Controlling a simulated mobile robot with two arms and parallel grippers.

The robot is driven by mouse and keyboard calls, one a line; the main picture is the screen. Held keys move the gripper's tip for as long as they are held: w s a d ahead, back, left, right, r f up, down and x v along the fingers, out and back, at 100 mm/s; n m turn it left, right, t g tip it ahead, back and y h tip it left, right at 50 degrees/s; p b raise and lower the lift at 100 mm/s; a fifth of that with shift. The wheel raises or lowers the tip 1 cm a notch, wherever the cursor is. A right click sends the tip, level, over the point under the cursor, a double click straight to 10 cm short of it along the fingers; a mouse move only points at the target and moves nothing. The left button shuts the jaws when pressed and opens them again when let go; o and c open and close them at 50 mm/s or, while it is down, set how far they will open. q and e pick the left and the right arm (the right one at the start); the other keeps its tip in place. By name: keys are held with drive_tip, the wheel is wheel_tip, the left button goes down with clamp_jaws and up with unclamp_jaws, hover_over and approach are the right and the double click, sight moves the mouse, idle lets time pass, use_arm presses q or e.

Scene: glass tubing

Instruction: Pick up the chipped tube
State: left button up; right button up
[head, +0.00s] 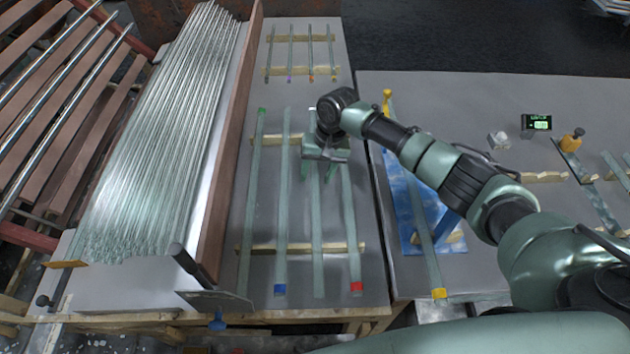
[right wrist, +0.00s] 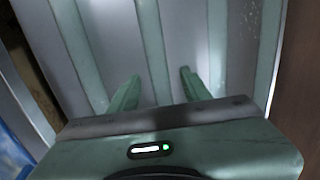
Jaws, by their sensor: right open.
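Several long glass tubes lie lengthwise on wooden strips on the middle table: a green-ended tube (head: 252,200), a blue-ended tube (head: 281,210), a tube without a coloured end (head: 317,230) and a red-ended tube (head: 350,225). I cannot make out a chip on any of them. My right gripper (head: 317,178) is open and empty over the plain-ended tube. In the right wrist view that tube (right wrist: 155,45) runs between the open fingers (right wrist: 158,75), not gripped; its height below them is unclear. My left gripper is out of view.
A wooden wall (head: 224,160) separates these tubes from a dense pile of tubes (head: 165,130). Short tubes lie on a strip (head: 285,71) at the back. A dark-handled tool (head: 187,262) stands front left.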

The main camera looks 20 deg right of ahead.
clamp_jaws()
drive_tip(key=shift+r, duration=0.15)
